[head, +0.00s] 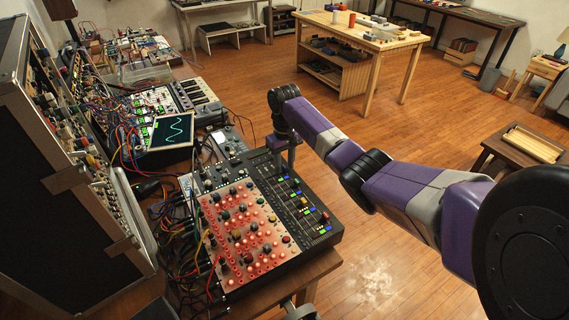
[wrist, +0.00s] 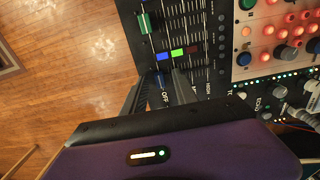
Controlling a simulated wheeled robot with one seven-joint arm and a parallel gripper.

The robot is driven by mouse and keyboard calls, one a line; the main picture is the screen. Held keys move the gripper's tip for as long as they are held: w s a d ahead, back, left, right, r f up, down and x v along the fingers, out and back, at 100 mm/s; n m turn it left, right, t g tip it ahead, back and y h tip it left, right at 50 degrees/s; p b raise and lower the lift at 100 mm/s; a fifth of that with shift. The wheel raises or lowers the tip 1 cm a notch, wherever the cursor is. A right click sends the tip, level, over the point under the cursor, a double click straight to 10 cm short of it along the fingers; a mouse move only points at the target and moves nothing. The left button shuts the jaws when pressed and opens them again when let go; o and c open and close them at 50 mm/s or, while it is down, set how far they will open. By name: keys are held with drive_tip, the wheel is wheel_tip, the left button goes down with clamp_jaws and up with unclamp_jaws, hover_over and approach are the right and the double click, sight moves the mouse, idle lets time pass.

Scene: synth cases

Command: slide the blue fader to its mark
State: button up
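A black mixer panel with slotted faders (head: 300,205) sits under my gripper (head: 290,158) in the head view. In the wrist view my gripper (wrist: 161,76) has its two dark fingers apart, pointing at the panel, with a strip of panel showing between them. A small blue cap (wrist: 162,56) lies just beyond the fingertips, in a row with a green and a red one. I cannot tell whether it is the blue fader or a button. A larger green fader cap (wrist: 147,22) stands farther up. The mark cannot be made out.
A red-lit knob section (head: 243,235) adjoins the faders. Patch cables, a small scope screen (head: 173,129) and an open rack case (head: 50,150) crowd the left.

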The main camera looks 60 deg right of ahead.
clamp_jaws()
idle(1.4)
